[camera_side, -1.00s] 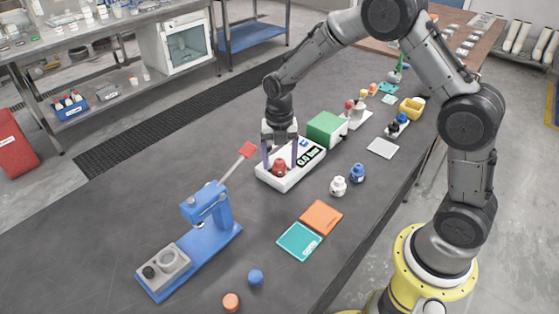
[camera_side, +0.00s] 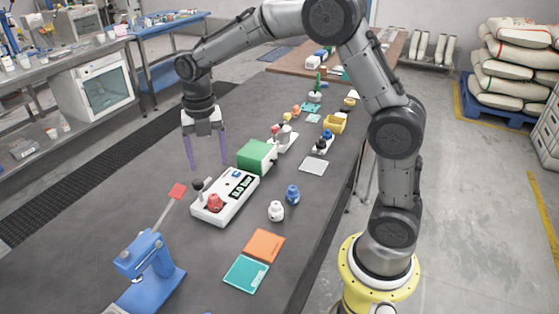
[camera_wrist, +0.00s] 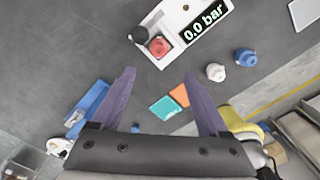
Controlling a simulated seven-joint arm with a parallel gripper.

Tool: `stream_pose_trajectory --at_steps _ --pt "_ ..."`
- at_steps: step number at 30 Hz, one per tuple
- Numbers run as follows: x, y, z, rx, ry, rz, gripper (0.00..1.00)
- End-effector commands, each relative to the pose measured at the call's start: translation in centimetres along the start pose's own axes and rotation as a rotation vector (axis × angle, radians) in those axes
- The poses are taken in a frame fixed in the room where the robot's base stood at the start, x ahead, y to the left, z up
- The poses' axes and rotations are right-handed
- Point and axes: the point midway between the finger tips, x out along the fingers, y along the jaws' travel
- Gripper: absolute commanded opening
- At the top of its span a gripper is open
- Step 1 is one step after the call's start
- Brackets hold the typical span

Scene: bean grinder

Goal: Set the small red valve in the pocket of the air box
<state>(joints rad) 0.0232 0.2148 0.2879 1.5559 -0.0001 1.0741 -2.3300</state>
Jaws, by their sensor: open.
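The small red valve (camera_side: 214,203) sits at the near left end of the white air box (camera_side: 228,208). It also shows in the wrist view (camera_wrist: 158,47), upright on the box. Whether it is fully down in the pocket I cannot tell, as its base hides the seat. My gripper (camera_side: 209,166) is open and empty, raised above the table behind and left of the box, clear of the valve. In the wrist view its two purple fingers (camera_wrist: 159,75) are spread apart. The box's display (camera_wrist: 205,22) reads 0.0 bar.
A dark grey knob (camera_side: 198,187) stands beside the red valve. A green block (camera_side: 257,154) adjoins the box's far end. White (camera_side: 276,211) and blue (camera_side: 292,194) valves stand to its right. The blue press (camera_side: 150,268) with a red-tipped lever is in front.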

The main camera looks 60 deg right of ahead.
Motion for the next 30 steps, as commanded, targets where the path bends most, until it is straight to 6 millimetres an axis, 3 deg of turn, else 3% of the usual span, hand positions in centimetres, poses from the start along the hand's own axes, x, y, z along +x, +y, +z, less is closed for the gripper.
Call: stream_pose_trajectory --at_steps 5,9,15,24,30 --pt "-3.7 -2.3 -2.4 0.301 -0.042 0.061 0.78" --pt "-6.6 -5.3 -5.3 0.660 -0.063 0.140 0.78" --pt "-9.1 -9.8 -9.8 1.179 -0.042 0.272 0.78" --pt "-9.1 -16.1 -15.8 1.904 0.111 0.474 0.78" --pt "-8.0 -18.2 -17.9 2.185 0.218 0.544 0.78"
